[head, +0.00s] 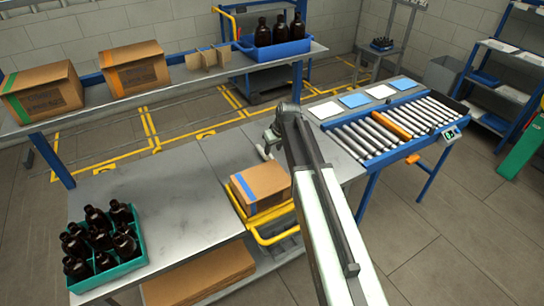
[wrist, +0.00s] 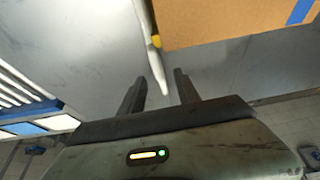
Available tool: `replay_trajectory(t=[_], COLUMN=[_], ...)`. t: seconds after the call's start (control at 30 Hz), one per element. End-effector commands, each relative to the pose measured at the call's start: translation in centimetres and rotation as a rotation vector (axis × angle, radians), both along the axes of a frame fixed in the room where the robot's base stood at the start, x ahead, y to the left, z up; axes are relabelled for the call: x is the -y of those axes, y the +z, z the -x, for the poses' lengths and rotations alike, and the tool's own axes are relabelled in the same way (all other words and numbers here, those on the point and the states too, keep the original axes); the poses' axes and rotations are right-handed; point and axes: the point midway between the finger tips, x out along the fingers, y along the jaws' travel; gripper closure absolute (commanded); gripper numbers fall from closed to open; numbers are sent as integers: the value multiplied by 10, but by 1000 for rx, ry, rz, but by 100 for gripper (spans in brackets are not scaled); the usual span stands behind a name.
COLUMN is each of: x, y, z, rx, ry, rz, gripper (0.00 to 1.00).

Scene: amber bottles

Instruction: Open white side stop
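The white side stop (wrist: 150,48) shows in the wrist view as a thin white bar running down from the top edge, beside a cardboard carton. Its lower tip lies between the two dark fingers of my gripper (wrist: 160,80). The fingers stand apart, with gaps visible beside the bar; whether either touches it I cannot tell. In the head view my gripper is mostly hidden at the end of my arm, above the table behind the carton (head: 262,186). A small pale part shows there, but I cannot tell stop from gripper.
The carton sits in a yellow frame (head: 272,236) at the table's front edge. A teal crate (head: 118,262) of amber bottles stands at the table's left end. A roller conveyor (head: 385,130) lies to the right. The metal table (head: 165,190) between crate and carton is clear.

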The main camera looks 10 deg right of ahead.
Motion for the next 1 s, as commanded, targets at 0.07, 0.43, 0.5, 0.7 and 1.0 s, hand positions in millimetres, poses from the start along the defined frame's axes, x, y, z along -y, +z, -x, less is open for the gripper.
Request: replay_trajectory(t=[0.07,0.43,0.5,0.7,1.0], x=[3,4,4,5,5], y=[-14,-69,-70,-67,-67], z=[-4,-25,-26,-26,-26], rx=[0,0,0,0,0], ry=[-4,-16,-17,-18,-18], rz=[0,0,-1,0,-1], gripper=[61,61,61,61,100])
